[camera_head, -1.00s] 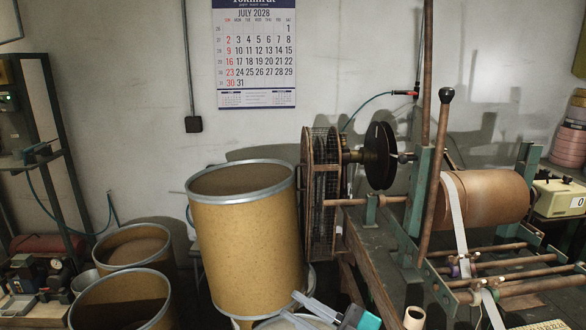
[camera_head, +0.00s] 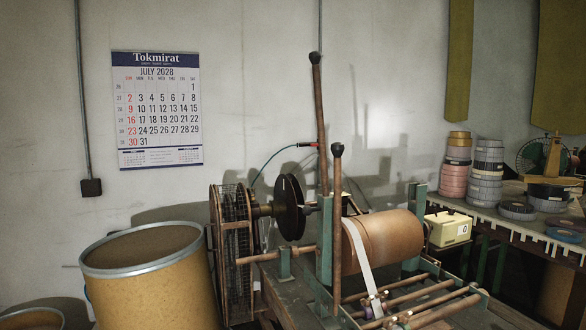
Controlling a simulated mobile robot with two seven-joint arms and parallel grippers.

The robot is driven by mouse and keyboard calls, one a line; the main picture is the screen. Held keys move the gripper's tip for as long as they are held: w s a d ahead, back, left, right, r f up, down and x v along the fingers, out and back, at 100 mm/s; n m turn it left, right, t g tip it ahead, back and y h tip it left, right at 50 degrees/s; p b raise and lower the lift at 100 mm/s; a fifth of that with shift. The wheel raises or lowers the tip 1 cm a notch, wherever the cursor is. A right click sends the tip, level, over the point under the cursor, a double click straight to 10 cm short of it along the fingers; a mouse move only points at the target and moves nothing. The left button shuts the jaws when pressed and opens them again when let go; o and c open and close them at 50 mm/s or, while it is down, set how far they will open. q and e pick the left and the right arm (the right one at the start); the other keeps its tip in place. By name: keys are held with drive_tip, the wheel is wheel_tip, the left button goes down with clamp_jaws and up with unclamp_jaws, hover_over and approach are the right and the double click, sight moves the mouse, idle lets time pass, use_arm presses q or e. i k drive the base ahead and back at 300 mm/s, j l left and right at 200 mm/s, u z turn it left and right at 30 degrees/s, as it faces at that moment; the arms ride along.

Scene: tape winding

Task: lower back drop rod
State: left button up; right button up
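The winding machine stands right of centre. Two brown rods with black knobs stand nearly upright at its green frame. The taller one, the back rod (camera_head: 321,130), reaches highest, with its knob near the top of the view. The shorter front rod (camera_head: 337,215) stands just to its right, its knob lower. A large brown roll (camera_head: 385,243) lies behind and right of them, with a pale tape strip (camera_head: 359,255) running down to lower horizontal rods (camera_head: 408,300). Neither gripper is in view, and nothing touches either upright rod.
A black disc reel (camera_head: 290,208) and a wire-caged wheel (camera_head: 232,245) sit left of the rods. A large cardboard drum (camera_head: 150,290) stands at lower left. A counter box (camera_head: 447,229) and a table of stacked tape rolls (camera_head: 487,172) are at right.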

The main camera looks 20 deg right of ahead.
sight(338, 148)
drive_tip(key=i+j, duration=0.65)
drive_tip(key=i, duration=0.05)
